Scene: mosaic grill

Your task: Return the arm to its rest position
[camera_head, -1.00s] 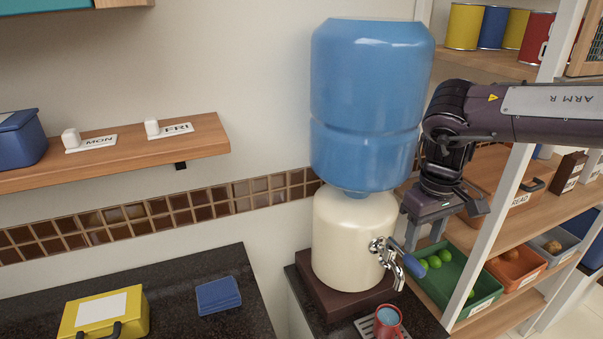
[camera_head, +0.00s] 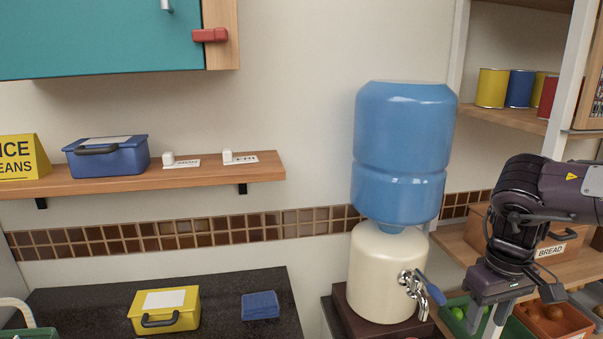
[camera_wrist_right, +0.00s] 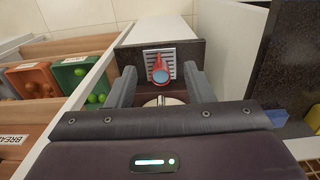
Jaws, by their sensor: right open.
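My right arm (camera_head: 540,200) comes in from the right edge in the head view. Its gripper (camera_head: 493,318) hangs downward, in front of the shelf unit and to the right of the water dispenser (camera_head: 403,155). In the right wrist view the two fingers of the right gripper (camera_wrist_right: 160,88) stand apart with nothing held between them. Beyond them, a red cup (camera_wrist_right: 158,66) with a blue inside stands on the drip grate (camera_wrist_right: 144,54). The dispenser's tap (camera_head: 420,287) has a blue lever, left of the gripper. My left gripper does not show.
The shelf unit at right holds a bread box (camera_head: 553,246), a green bin (camera_head: 452,303) and an orange bin (camera_head: 563,324). A dark counter (camera_head: 225,290) at left carries a yellow box (camera_head: 165,311) and a blue cloth-like block (camera_head: 260,305). A wooden wall shelf (camera_head: 220,172) hangs above.

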